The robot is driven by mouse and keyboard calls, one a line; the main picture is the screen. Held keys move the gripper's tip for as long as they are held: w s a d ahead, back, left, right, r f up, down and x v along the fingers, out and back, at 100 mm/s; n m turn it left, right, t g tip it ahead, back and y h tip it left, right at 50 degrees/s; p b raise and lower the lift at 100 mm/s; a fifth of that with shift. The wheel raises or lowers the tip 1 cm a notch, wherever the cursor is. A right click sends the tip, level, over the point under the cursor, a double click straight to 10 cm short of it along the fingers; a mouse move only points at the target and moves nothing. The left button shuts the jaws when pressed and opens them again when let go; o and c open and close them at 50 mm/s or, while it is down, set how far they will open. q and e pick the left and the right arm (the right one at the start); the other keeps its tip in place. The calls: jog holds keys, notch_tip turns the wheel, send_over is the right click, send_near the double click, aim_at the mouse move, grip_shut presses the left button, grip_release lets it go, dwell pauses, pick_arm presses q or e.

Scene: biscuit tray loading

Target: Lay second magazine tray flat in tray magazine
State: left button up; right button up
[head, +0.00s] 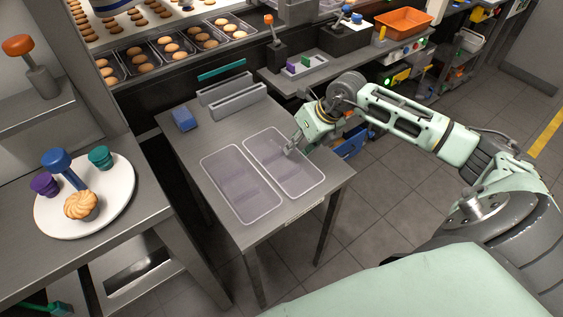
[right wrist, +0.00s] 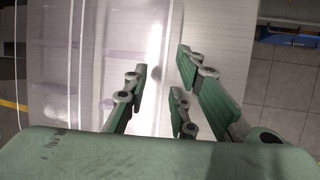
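Two clear plastic trays lie flat side by side on a small grey table: the left tray (head: 226,162) and the right tray (head: 318,181). Both look empty, with shallow compartments. My right gripper (head: 290,151) is at the right tray's far right side, low over its rim. In the right wrist view the gripper (right wrist: 158,100) has its green fingers apart, with a bright tray edge (right wrist: 154,50) running between them. Whether they touch the tray I cannot tell. Grey slotted holders (head: 238,102) stand at the table's back; I cannot tell which thing is the tray magazine.
A blue block (head: 185,119) lies at the table's back left. A white round plate (head: 117,211) with a biscuit (head: 81,205) and stamps is on the left counter. Filled biscuit trays (head: 184,46) stand behind. A blue bin (head: 349,143) is beyond the table's right edge.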

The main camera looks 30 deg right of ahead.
jog(key=shift+f, duration=0.2)
dwell(0.3)
jog(key=shift+c, duration=0.3)
grip_shut()
